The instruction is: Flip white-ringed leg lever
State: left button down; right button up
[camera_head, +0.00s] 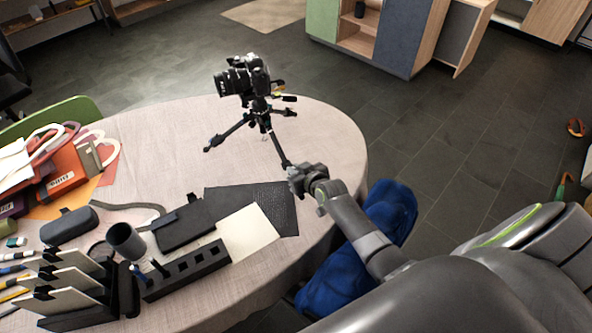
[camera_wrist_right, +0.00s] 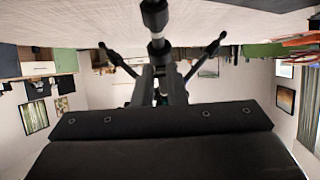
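A small black tripod (camera_head: 262,113) stands on the round table with a black camera (camera_head: 243,78) on top and its legs spread. One leg (camera_head: 277,148) runs toward the front and ends at my right gripper (camera_head: 291,170). In the right wrist view, a dark leg with a pale ring (camera_wrist_right: 157,43) lies straight ahead, at the tips of my right gripper (camera_wrist_right: 160,72). Two other legs spread to either side. The finger gap and any contact with the leg are unclear. I cannot make out the lever itself. My left gripper is not in view.
The round table (camera_head: 335,150) has a pale cloth. Dark and cream sheets (camera_head: 248,232), a black organizer (camera_head: 185,270), a cup (camera_head: 126,240) and bags (camera_head: 60,170) crowd its left and front. A blue seat (camera_head: 390,205) stands below my right arm. Cloth around the tripod is mostly clear.

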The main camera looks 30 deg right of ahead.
jog(key=shift+o, duration=0.2)
jog(key=shift+w+r+p, duration=0.25)
jog(key=shift+r+p, duration=0.1)
jog(key=shift+r, duration=0.2)
jog(key=shift+w+r+p, duration=0.25)
jog(key=shift+r+p, duration=0.1)
jog(key=shift+r, duration=0.2)
dwell(1.0)
jog(key=shift+w+r, duration=0.2)
jog(key=shift+w, duration=0.25)
grip_shut()
dwell(0.5)
jog(key=shift+o, duration=0.8)
grip_release()
jog(key=shift+s+r, duration=0.1)
jog(key=shift+s+r+p, duration=0.3)
jog(key=shift+r+p, duration=0.3)
jog(key=shift+p, duration=0.4)
jog(key=s+r+p, duration=0.1)
jog(key=p, duration=0.1)
jog(key=s+r+p, duration=0.1)
jog(key=r+p, duration=0.1)
jog(key=shift+s+d+r, duration=0.1)
jog(key=shift+s+r, duration=0.15)
jog(key=shift+s, duration=0.15)
